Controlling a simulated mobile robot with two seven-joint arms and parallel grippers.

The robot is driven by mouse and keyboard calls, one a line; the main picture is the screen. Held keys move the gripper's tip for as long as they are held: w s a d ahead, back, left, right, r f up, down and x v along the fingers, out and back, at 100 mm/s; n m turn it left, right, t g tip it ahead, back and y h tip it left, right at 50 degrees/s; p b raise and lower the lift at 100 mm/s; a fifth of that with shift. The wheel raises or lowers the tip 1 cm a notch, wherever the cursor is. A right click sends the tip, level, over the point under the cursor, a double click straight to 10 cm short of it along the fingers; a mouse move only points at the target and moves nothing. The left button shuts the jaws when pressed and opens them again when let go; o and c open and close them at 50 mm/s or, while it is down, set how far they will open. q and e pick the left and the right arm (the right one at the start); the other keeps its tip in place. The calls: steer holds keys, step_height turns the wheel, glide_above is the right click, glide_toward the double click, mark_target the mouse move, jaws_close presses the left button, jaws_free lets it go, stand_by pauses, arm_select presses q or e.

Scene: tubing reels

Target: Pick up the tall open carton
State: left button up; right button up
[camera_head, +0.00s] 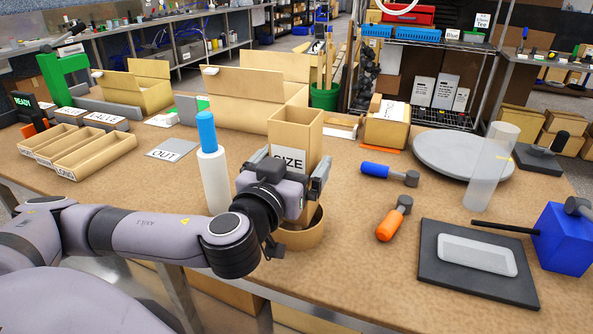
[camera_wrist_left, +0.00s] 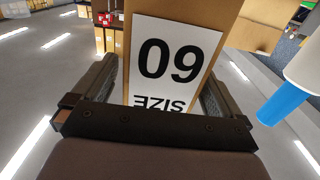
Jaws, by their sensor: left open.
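The carton's lower part is hidden behind my gripper. My right gripper is not in view.
A round tan container (camera_head: 302,238) sits just below my gripper. A white cylinder with a blue top (camera_head: 214,180) stands close on the left. Blue (camera_head: 376,170) and orange (camera_head: 389,224) handled tools lie to the right. A clear tube (camera_head: 491,168) stands farther right.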

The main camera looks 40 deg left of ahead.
arm_select(q)
steer(key=x, duration=0.3)
steer(key=shift+w+a+p, duration=0.15)
steer(key=shift+w+p, duration=0.2)
steer(key=shift+p, duration=0.05)
